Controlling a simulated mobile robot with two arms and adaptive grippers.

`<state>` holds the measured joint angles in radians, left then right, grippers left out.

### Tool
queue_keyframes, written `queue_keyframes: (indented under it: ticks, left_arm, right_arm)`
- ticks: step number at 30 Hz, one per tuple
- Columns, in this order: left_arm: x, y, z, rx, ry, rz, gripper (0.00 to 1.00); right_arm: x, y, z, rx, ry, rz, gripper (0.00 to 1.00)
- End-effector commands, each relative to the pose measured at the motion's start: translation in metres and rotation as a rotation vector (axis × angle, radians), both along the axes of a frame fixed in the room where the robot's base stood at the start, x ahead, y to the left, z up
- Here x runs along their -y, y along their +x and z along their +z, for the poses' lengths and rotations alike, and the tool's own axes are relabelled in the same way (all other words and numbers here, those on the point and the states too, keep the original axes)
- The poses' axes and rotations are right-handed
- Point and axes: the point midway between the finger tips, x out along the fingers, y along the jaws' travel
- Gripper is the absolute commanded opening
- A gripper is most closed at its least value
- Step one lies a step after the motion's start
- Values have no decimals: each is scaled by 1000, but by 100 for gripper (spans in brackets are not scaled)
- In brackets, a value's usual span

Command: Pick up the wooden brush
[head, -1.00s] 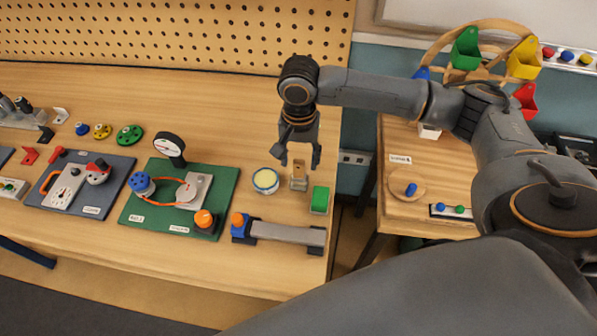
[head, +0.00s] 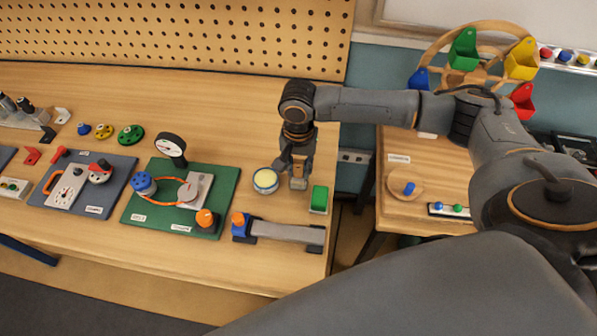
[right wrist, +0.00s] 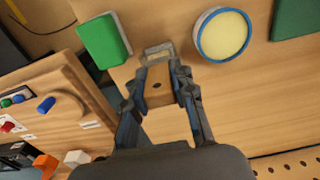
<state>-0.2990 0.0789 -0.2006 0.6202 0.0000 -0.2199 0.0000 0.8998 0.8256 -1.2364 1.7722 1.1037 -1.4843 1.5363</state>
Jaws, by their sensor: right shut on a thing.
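The wooden brush (right wrist: 157,86) is a small tan wooden block with a hole in it and a pale grey end. In the head view the brush (head: 298,182) stands near the table's right end, between the round tin and the green block. My right gripper (head: 297,172) is over it, pointing down. In the right wrist view the two fingers of my right gripper (right wrist: 160,78) are closed on both sides of the brush. It appears to be still at table level. My left gripper is in neither view.
A round tin with a yellow top (head: 265,180) is just left of the brush, and a green block (head: 319,199) just right. A grey bar fixture (head: 285,232) lies in front. A green board (head: 170,212) with a gauge is farther left. A second table (head: 440,165) stands right, past a gap.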

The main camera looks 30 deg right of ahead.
Motion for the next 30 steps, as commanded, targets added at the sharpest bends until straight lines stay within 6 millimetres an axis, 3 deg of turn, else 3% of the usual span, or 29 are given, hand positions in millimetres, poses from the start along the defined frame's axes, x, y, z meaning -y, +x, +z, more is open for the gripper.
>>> queue_keyframes:
  ticks: [8, 14, 23, 30]
  left_arm:
    - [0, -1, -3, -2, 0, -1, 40]
    - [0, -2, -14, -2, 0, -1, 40]
    - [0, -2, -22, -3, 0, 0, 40]
    - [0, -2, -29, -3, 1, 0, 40]
  right_arm:
    - [0, 1, 5, 2, 2, 0, 0]
    - [0, 2, 27, 5, 3, -1, 0]
    - [1, -49, 89, 4, 1, 3, 0]
    - [2, -102, 113, 2, 0, 2, 0]
